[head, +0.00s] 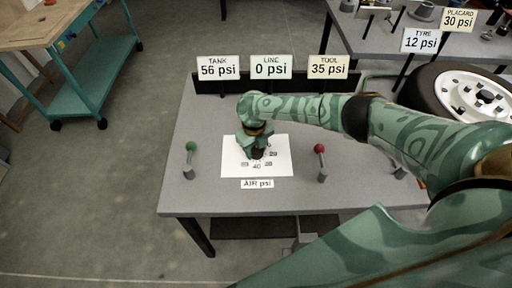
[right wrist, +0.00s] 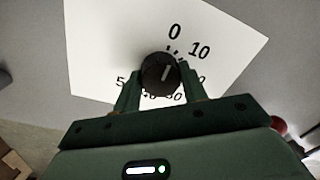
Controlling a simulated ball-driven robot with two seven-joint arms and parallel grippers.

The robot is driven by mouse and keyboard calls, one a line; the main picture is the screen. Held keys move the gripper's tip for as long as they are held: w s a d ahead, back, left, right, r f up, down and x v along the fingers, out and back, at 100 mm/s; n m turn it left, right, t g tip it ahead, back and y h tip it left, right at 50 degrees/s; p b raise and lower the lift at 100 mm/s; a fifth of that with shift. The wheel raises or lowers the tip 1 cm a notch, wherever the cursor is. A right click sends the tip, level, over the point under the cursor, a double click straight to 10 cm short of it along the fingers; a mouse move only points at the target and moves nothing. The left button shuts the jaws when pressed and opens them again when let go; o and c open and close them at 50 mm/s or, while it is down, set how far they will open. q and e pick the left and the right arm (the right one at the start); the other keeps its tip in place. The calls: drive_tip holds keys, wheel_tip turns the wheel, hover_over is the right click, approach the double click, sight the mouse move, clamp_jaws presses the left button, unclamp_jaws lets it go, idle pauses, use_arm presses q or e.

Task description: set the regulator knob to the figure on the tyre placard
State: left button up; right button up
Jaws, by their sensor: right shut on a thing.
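The black regulator knob (right wrist: 160,74) stands on a white dial sheet (right wrist: 105,40) marked "AIR psi". My right gripper (right wrist: 160,88) is shut on the knob, one finger on each side. The knob's white line points up and slightly right, roughly between 0 and 10. The lower dial figures are partly hidden by the fingers. In the head view, the right gripper (head: 257,150) is over the dial sheet (head: 280,168) and mostly hides the knob. The placard sign (head: 458,20) reads 30 psi. My left gripper is not in view.
Signs read tank 56 (head: 219,68), line 0 (head: 271,67), tool 35 (head: 328,67) and tyre 12 psi (head: 422,41). A green-balled lever (head: 190,148) and red-balled lever (head: 319,150) flank the dial on the grey table (head: 200,190). A wheel (head: 465,92) is at right.

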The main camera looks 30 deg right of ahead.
drive_tip(key=shift+m, duration=0.3)
drive_tip(key=m+p, duration=0.1)
drive_tip(key=m, duration=0.2)
drive_tip(key=shift+r, duration=0.1)
drive_tip(key=m+p, duration=0.1)
drive_tip(key=m, duration=0.3)
drive_tip(key=m+p, duration=0.1)
drive_tip(key=m, duration=0.2)
drive_tip(key=shift+m, duration=0.4)
drive_tip(key=m+p, duration=0.1)
drive_tip(key=m, duration=0.2)
drive_tip(key=shift+m+g, duration=0.3)
drive_tip(key=m+p, duration=0.1)
drive_tip(key=m, duration=0.5)
drive_tip(key=shift+d+y, duration=0.1)
drive_tip(key=shift+y, duration=0.2)
drive_tip(key=m, duration=0.5)
drive_tip(key=shift+m+p, duration=0.4)
